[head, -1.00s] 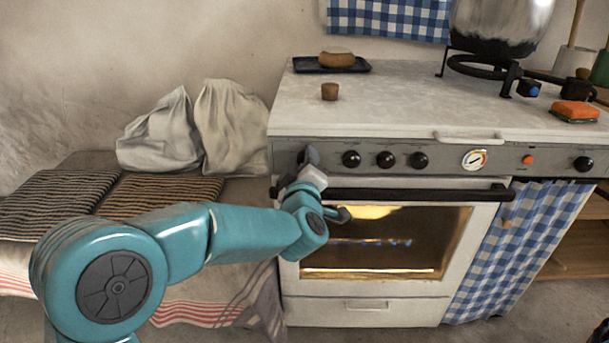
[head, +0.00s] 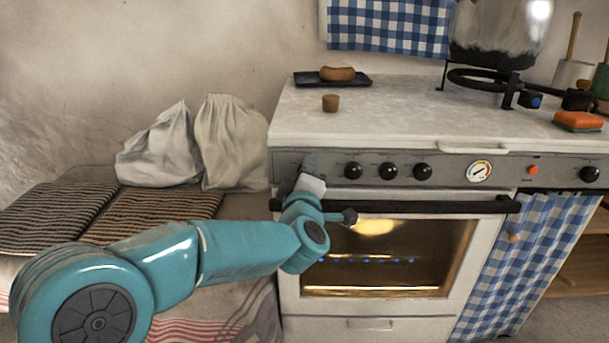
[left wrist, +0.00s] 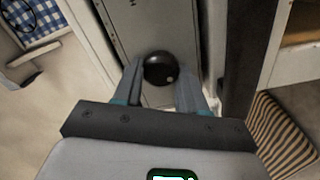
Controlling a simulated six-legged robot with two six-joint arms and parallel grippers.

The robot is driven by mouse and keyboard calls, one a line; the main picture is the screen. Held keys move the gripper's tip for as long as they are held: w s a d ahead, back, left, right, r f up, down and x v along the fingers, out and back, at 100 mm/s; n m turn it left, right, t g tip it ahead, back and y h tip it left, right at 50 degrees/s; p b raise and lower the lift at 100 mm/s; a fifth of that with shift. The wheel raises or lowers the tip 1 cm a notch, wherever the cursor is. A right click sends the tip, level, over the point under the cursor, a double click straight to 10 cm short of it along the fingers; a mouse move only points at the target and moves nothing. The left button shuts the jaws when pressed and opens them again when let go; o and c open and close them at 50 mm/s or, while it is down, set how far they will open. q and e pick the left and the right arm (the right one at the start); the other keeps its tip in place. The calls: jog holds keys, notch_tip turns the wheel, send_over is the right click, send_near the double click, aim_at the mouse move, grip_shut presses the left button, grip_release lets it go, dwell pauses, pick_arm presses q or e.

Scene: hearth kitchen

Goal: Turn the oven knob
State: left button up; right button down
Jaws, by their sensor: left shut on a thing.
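The oven's front panel (head: 450,172) carries a row of black knobs; three round ones, such as the middle knob (head: 388,171), show clearly in the head view. My left gripper (head: 308,165) is at the panel's left end, left of these three, and hides the knob there. In the left wrist view that black oven knob (left wrist: 158,69), with a pale dot, sits between the two fingers of my left gripper (left wrist: 160,80), which is shut on it. My right gripper is not in view.
The oven door's black handle bar (head: 430,206) runs just below the panel, close to my left wrist. The oven window (head: 400,245) glows, with small blue flames inside. A cork-like stub (head: 330,103) and a dark tray (head: 360,80) stand on the stovetop.

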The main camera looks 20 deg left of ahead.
pick_arm(q)
jog(key=o, duration=1.1)
jog(key=shift+c, duration=0.2)
jog(key=p+v, duration=0.2)
jog(key=v, duration=1.4)
jog(key=shift+s+p, duration=0.15)
jog(key=shift+p, duration=0.15)
